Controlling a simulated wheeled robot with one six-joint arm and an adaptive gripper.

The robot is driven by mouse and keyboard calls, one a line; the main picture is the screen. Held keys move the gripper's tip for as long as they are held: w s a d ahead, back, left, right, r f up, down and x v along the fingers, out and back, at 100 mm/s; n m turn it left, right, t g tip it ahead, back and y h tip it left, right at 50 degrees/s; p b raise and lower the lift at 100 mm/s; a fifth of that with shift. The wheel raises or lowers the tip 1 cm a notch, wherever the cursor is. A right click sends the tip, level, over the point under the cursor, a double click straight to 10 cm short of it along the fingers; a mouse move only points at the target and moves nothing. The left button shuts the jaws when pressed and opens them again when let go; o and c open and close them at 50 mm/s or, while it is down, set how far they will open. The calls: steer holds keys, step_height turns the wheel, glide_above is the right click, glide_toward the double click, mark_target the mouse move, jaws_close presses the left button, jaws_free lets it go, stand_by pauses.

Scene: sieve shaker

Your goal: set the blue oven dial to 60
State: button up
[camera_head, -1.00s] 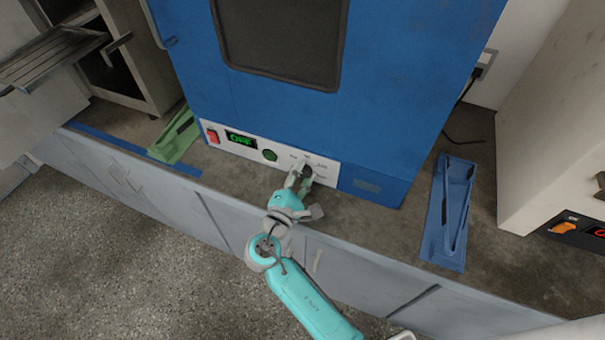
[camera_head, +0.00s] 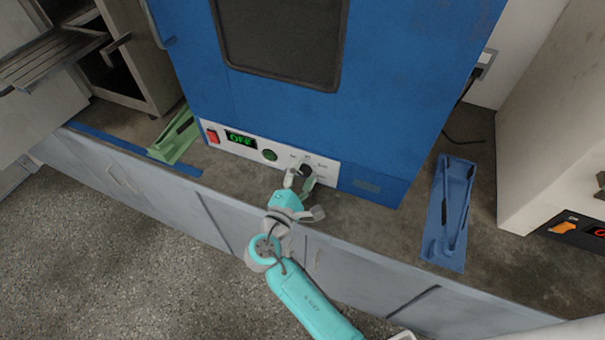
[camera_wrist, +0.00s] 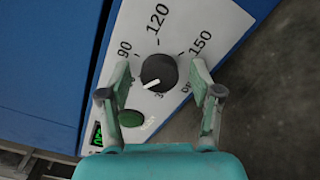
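The blue oven (camera_head: 400,100) stands on the counter with a white control panel along its lower front. Its black round dial (camera_wrist: 159,70) has a white pointer mark that points down-left in the wrist view, below the 90 label. The printed 90, 120 and 150 are readable; other labels are partly hidden or unclear. In the head view the dial (camera_head: 306,170) shows just beyond my gripper (camera_head: 301,182). My gripper is open, with one finger on each side of the dial and visible gaps between. The green display (camera_head: 240,139) reads OFF.
A red switch (camera_head: 212,136) and a green round button (camera_head: 270,155) are on the same panel. A green tray (camera_head: 176,138) lies left of the oven and a blue tray (camera_head: 435,225) lies right. A white machine (camera_head: 550,130) stands at the far right.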

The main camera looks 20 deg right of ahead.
steer(key=v, duration=1.2)
stand_by(0.5)
